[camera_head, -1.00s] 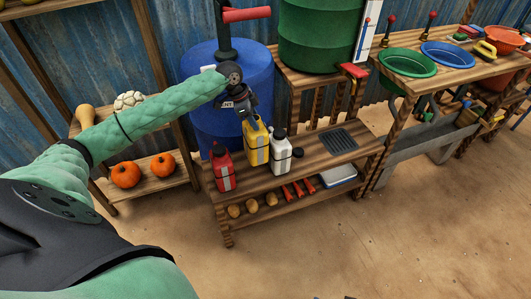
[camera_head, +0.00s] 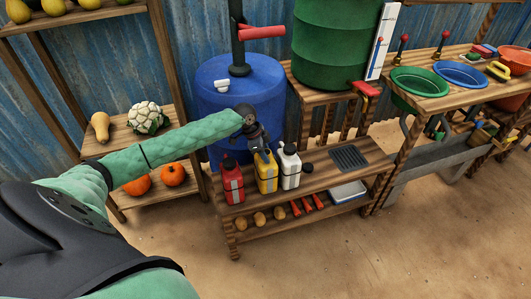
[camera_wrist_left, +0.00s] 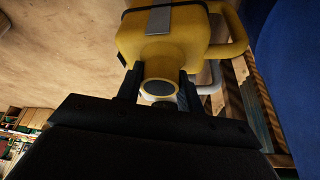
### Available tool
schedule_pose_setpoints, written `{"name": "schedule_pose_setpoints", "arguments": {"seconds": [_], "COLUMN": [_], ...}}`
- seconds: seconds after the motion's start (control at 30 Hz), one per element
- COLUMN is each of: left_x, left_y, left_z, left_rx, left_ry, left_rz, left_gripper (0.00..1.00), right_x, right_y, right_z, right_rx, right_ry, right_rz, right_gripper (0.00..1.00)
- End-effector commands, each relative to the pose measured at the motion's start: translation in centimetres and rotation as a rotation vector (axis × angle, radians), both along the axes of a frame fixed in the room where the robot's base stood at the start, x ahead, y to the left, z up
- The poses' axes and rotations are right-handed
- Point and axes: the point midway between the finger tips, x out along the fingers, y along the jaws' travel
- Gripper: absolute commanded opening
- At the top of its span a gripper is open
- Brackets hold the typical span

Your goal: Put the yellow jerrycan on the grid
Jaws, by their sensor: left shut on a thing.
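The yellow jerrycan (camera_head: 267,178) is upright in a row between a red jerrycan (camera_head: 232,184) and a white jerrycan (camera_head: 289,168) at the wooden bench. My left gripper (camera_head: 263,154) is above it and shut on its neck. In the left wrist view, the fingers (camera_wrist_left: 160,88) are on both sides of the neck, below the yellow body (camera_wrist_left: 165,35). I cannot tell whether its base touches the bench. The dark grid (camera_head: 349,158) lies bare on the bench's right part, beyond the white jerrycan. My right gripper is not in view.
A blue barrel (camera_head: 235,85) stands behind the bench (camera_head: 325,179). A dark round thing (camera_head: 308,168) is beside the white jerrycan. Produce and a white-blue tray (camera_head: 348,193) lie on the lower shelf. A green barrel (camera_head: 335,45) stands at the back.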

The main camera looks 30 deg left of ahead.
Motion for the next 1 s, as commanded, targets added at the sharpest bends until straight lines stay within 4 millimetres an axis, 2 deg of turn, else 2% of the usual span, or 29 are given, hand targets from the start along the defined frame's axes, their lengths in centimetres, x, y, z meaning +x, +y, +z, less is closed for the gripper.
{"name": "schedule_pose_setpoints", "arguments": {"seconds": [0.2, 0.23, 0.3, 0.33, 0.6, 0.73, 0.87, 1.0], "left_x": [0.0, 0.0, 0.0, 0.0, 0.0, 0.0, -0.4, -0.8], "left_y": [0.0, 0.0, 0.0, 0.0, 0.0, 0.3, 0.9, 1.8], "left_z": [-0.2, -0.2, -0.2, -0.2, -0.1, 0.6, 2.2, 4.7], "left_rx": [0.000, 0.000, 0.000, 0.000, 0.000, 0.002, 0.002, 0.003], "left_ry": [0.000, 0.000, 0.000, 0.000, 0.000, -0.001, -0.002, -0.003], "left_rz": [0.000, 0.000, 0.000, 0.000, 0.000, 0.001, 0.000, -0.001], "left_gripper": [0.00, 0.43, 0.56, 0.59, 0.59, 0.59, 0.59, 0.59], "right_x": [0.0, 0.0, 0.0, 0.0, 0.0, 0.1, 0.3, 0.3], "right_y": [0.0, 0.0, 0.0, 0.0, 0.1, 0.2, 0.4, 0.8], "right_z": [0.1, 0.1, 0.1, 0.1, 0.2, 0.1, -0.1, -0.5], "right_rx": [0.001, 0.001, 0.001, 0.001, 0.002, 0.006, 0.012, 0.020], "right_ry": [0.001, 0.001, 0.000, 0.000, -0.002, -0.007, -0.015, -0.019], "right_rz": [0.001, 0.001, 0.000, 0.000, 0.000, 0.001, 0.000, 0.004], "right_gripper": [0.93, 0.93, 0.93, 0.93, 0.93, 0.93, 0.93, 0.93]}}
